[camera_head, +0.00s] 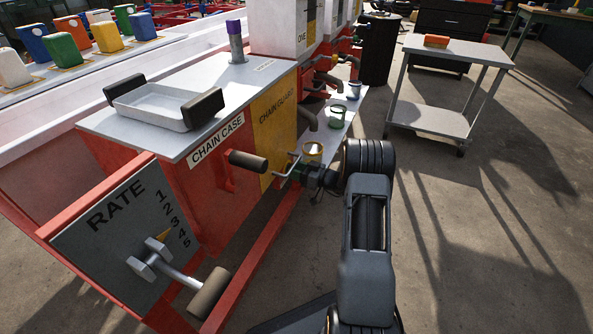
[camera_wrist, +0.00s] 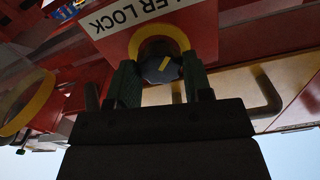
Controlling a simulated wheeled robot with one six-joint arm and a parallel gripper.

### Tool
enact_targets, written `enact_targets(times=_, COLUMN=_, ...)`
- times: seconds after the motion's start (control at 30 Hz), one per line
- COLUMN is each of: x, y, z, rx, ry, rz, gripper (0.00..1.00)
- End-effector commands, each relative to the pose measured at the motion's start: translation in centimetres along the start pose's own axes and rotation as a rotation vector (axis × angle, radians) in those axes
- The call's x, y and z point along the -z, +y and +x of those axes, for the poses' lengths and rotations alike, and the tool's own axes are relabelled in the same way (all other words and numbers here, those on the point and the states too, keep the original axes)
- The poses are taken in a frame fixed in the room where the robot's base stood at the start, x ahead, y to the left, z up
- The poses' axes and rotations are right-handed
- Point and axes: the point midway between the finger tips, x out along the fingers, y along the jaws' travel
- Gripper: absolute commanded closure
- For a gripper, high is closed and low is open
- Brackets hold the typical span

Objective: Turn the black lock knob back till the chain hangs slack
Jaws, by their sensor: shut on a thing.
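The black lock knob (camera_wrist: 153,70) shows in the wrist view, with a yellow mark on its face and a yellow ring behind it on a red panel. A white label (camera_wrist: 128,12) above it, upside down and cut off, reads "LER LOCK". My gripper (camera_wrist: 160,80) has its two fingers on either side of the knob and is shut on it. In the head view my gripper (camera_head: 303,174) reaches the machine's side below the yellow chain guard (camera_head: 276,125); I cannot make out the knob there. The chain is not in view, so its slack cannot be told.
The chain case (camera_head: 215,165) carries a grey tray (camera_head: 150,108) with black handles. A rate lever (camera_head: 208,293) and a brown-handled lever (camera_head: 248,161) jut out nearby. A grey cart (camera_head: 455,52) stands at the back right, with open floor before it.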

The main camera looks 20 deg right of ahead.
Motion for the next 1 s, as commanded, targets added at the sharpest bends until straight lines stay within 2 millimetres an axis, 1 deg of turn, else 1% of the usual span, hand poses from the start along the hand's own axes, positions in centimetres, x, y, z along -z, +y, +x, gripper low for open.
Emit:
enact_targets(times=0.23, x=0.06, y=0.03, z=0.02, rx=-0.001, ry=0.001, rz=-0.046, gripper=0.78)
enact_targets(times=0.67, x=0.07, y=0.03, z=0.02, rx=-0.001, ry=0.001, rz=-0.051, gripper=0.78)
enact_targets(times=0.7, x=0.07, y=0.03, z=0.02, rx=-0.001, ry=0.001, rz=-0.051, gripper=0.50)
enact_targets(times=0.93, x=0.04, y=0.00, z=0.01, rx=-0.001, ry=0.001, rz=-0.050, gripper=0.29)
enact_targets(times=1.0, x=0.03, y=0.00, z=0.01, rx=0.000, ry=0.001, rz=-0.049, gripper=0.29)
